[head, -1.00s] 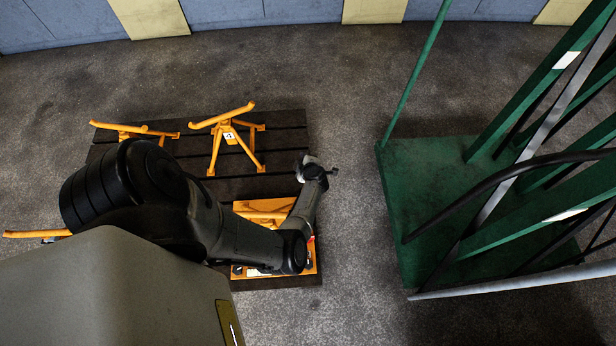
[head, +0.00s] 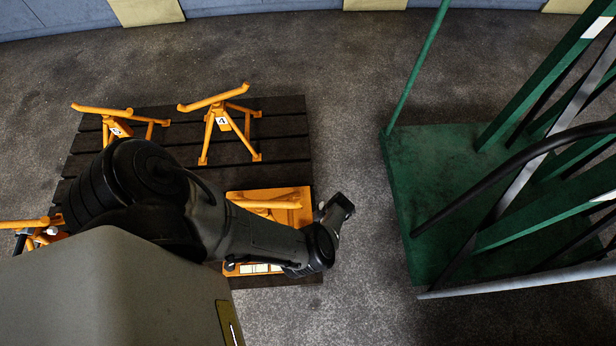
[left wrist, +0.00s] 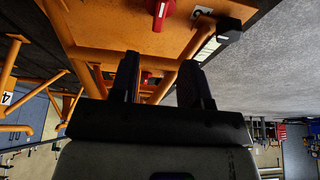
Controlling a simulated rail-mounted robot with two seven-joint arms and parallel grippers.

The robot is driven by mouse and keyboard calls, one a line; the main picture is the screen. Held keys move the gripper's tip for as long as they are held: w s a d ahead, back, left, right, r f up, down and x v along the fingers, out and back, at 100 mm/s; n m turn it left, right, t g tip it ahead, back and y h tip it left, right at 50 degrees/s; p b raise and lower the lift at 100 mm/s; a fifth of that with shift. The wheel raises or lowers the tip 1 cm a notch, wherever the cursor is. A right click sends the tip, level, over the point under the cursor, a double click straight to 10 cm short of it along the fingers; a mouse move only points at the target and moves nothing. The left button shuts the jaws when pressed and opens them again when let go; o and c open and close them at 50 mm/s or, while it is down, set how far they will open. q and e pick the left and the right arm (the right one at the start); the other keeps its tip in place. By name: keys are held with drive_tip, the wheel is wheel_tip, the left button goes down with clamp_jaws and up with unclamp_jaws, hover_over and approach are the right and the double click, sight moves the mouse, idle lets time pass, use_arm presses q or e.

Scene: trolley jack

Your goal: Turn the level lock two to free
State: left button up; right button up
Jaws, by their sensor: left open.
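The orange trolley jack (head: 290,205) lies on the dark slatted platform, partly hidden under my left arm in the head view. The left wrist view looks closely at its orange plate (left wrist: 110,18). A red lock knob (left wrist: 158,12) is on this plate at the top, beside a small number label (left wrist: 203,12) that I cannot read surely. Another red part (left wrist: 145,77) shows between my fingers, farther back. I cannot tell which is level lock two. My left gripper (left wrist: 160,62) is open and nothing shows held; its fingers are apart below the upper knob. My right gripper is not in view.
Orange stands (head: 218,108) and (head: 118,122) are on the dark platform (head: 285,148) behind the jack. A green frame (head: 440,170) with bars and a black hose is at the right. Grey floor (head: 360,130) lies clear between them.

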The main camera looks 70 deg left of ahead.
use_arm(q)
drive_tip(key=b+x, duration=0.8)
drive_tip(key=x, duration=0.3)
drive_tip(key=shift+c, duration=0.2)
clamp_jaws()
